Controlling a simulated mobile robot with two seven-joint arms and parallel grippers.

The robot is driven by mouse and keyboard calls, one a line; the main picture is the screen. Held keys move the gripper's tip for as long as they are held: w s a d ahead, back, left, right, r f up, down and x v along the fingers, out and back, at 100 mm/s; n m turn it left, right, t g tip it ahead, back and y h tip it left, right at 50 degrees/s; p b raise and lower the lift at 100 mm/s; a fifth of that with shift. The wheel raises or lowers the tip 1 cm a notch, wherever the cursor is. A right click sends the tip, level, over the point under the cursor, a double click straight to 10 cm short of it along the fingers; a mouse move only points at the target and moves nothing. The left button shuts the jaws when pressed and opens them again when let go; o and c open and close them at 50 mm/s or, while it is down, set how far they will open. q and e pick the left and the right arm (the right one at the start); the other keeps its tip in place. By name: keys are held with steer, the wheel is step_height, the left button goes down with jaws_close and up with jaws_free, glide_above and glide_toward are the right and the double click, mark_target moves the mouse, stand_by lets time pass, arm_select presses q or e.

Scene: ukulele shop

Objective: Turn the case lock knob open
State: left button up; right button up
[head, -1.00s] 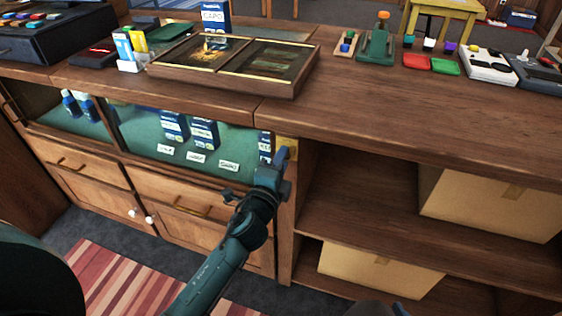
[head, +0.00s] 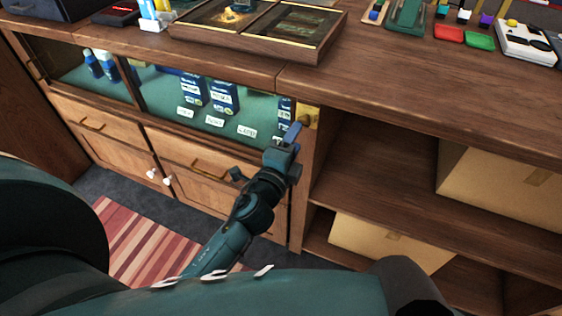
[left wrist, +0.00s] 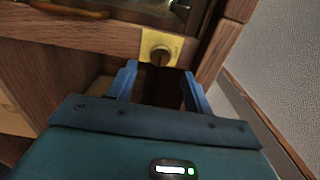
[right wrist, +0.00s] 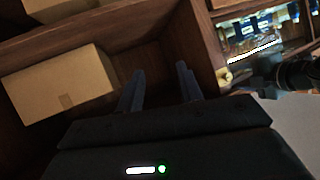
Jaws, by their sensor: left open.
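The case lock is a brass plate with a round knob (left wrist: 161,53) on the wooden post right of the glass case. The brass plate also shows in the head view (head: 310,114). My left gripper (left wrist: 158,76) is open and points at the lock. In the left wrist view the knob lies just beyond its fingertips, between their lines, with no clear contact. In the head view the left gripper (head: 293,134) partly covers the plate. My right gripper (right wrist: 160,70) is open and empty, facing the open shelves. The brass lock shows at its right (right wrist: 224,76).
The glass case (head: 208,105) holds blue boxes and white labels. Open shelves right of the lock hold cardboard boxes (head: 497,190). The wooden counter (head: 400,85) overhangs above. Drawers with handles (head: 208,168) are below. A striped rug (head: 130,232) lies on the floor.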

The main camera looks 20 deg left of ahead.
arm_select(q)
steer(key=s+b, duration=0.1)
steer(key=s, duration=0.7)
steer(key=shift+s+a, duration=0.15)
steer(key=shift+s, duration=0.15)
